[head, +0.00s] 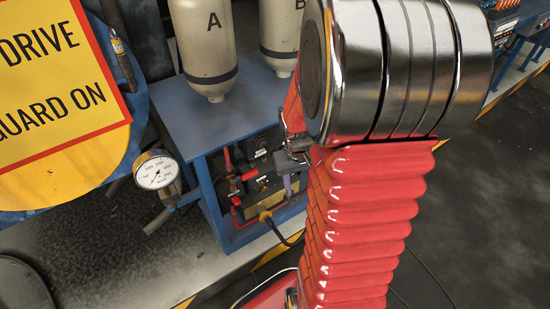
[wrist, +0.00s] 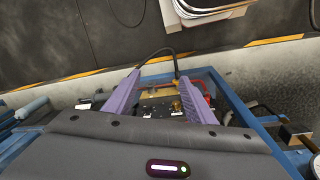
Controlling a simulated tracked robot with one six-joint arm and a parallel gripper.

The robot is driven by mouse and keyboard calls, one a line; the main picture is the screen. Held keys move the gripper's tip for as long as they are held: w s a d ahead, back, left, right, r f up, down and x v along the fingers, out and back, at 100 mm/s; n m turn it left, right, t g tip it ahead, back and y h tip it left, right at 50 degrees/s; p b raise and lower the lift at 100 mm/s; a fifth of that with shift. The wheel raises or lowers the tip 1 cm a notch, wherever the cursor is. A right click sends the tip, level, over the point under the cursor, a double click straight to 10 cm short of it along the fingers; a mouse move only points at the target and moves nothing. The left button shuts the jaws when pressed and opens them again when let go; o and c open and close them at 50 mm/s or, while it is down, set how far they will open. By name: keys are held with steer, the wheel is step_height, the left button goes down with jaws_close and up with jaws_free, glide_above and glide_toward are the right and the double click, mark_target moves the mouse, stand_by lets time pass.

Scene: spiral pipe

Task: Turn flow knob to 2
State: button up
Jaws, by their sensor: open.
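A dark control panel (head: 262,152) with black, round knob-like parts sits inside a blue frame under the bench top. I cannot tell which part is the flow knob, and no numbers or pointer are readable. My gripper (wrist: 159,78) is open, its two purple fingers spread. In the wrist view, the dark panel (wrist: 150,108) and a brass-coloured block (wrist: 158,92) show between the fingers. No contact is visible. In the head view, one purple finger shows in front of the panel's right side; my red arm and grey wrist hide the rest.
A blue bench (head: 190,115) carries cream cylinders, A (head: 205,45) and B (head: 280,35). Red fittings (head: 247,175) and a black cable (head: 277,229) are by the panel. A pressure gauge (head: 156,171) stands left. The dark floor at right looks mostly clear.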

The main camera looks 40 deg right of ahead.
steer(key=s+d+f+t, duration=0.1)
steer(key=d+f, duration=0.6)
steer(key=f, duration=0.5)
steer(key=s+d+f, duration=0.1)
steer(key=d+f, duration=0.7)
steer(key=f, duration=0.3)
step_height(320, 180, down, 19)
steer(key=w+n+t, duration=0.1)
steer(key=w+t, duration=0.1)
steer(key=t, duration=0.4)
steer(key=w+r+n+t, duration=0.1)
steer(key=w+r+t, duration=0.2)
steer(key=r+t, duration=0.2)
steer(key=w+a+r+n+t, duration=0.1)
steer(key=w+r+t, duration=0.3)
steer(key=r+t, duration=0.2)
steer(key=shift+a+r+h, duration=0.2)
steer(key=shift+r+h, duration=0.1)
steer(key=w+d, duration=0.1)
steer(key=w, duration=1.2)
steer(key=shift+w+d, duration=0.15)
steer(key=shift+w, duration=0.2)
